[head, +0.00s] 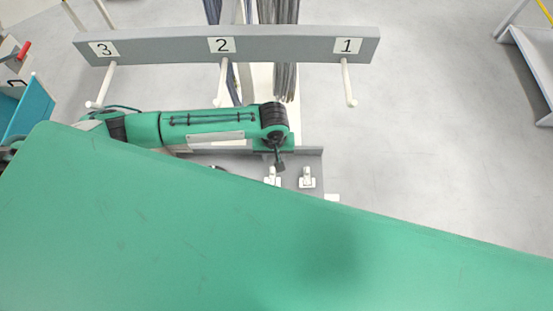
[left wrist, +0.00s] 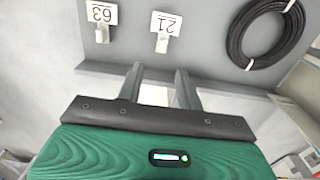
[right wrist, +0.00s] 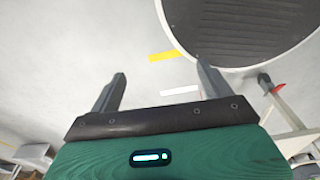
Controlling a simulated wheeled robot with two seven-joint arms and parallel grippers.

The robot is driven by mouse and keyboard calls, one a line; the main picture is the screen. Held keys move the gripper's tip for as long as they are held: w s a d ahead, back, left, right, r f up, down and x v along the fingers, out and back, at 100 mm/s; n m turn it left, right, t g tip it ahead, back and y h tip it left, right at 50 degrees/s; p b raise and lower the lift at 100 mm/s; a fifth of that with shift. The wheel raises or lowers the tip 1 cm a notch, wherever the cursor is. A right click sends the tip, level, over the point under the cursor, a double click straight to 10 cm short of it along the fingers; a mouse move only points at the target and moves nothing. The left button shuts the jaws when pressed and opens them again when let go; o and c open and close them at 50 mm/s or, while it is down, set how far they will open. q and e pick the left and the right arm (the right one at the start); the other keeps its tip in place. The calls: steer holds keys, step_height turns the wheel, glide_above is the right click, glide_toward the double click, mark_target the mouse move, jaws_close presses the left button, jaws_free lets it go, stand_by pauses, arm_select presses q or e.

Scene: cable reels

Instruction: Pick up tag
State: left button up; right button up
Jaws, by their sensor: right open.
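Two white tags hang on hooks in the left wrist view, one reading 63 (left wrist: 102,12) and one reading 21 (left wrist: 166,22); both appear upside down. White tag-like pieces also show on the grey ledge in the head view (head: 307,180). Which tag the task means, I cannot tell. My left gripper (head: 280,166) points down beside these pieces. In the left wrist view its fingers (left wrist: 159,72) are apart, with a white piece (left wrist: 153,95) visible between them; contact is not clear. My right gripper (right wrist: 160,70) is open and empty above the floor.
A grey rail (head: 160,47) with pegs marked 3, 2 and 1 stands behind my left arm. Dark cables hang beyond it. A black cable coil (left wrist: 265,35) hangs near the tags. A large round drum (right wrist: 240,25) is near my right gripper. A green surface covers the lower head view.

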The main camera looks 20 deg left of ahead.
arm_select(q)
steer(key=f, duration=0.1)
steer(key=f+b, duration=0.1)
steer(key=f, duration=0.1)
steer(key=shift+s+f, duration=0.2)
steer(key=shift+s, duration=0.2)
steer(key=b, duration=0.5)
glide_above(272, 171)
steer(key=f, duration=0.4)
steer(key=shift+s+d+f, duration=0.1)
steer(key=shift+d+f, duration=0.15)
steer(key=shift+d, duration=0.05)
steer(key=shift+f, duration=0.2)
steer(key=shift+f+b, duration=0.25)
steer(key=shift+b, duration=0.15)
steer(key=shift+f+b, duration=0.25)
steer(key=shift+b, duration=0.1)
steer(key=f+b, duration=0.1)
steer(key=b, duration=0.1)
steer(key=f+b, duration=0.3)
steer(key=b, duration=0.1)
steer(key=shift+a+f, duration=0.15)
steer(key=shift+a, duration=0.1)
arm_select(e)
step_height(272, 171, down, 13)
steer(key=s, duration=0.1)
steer(key=shift+s+f, duration=0.2)
steer(key=shift+s, duration=0.15)
arm_select(q)
jaws_close()
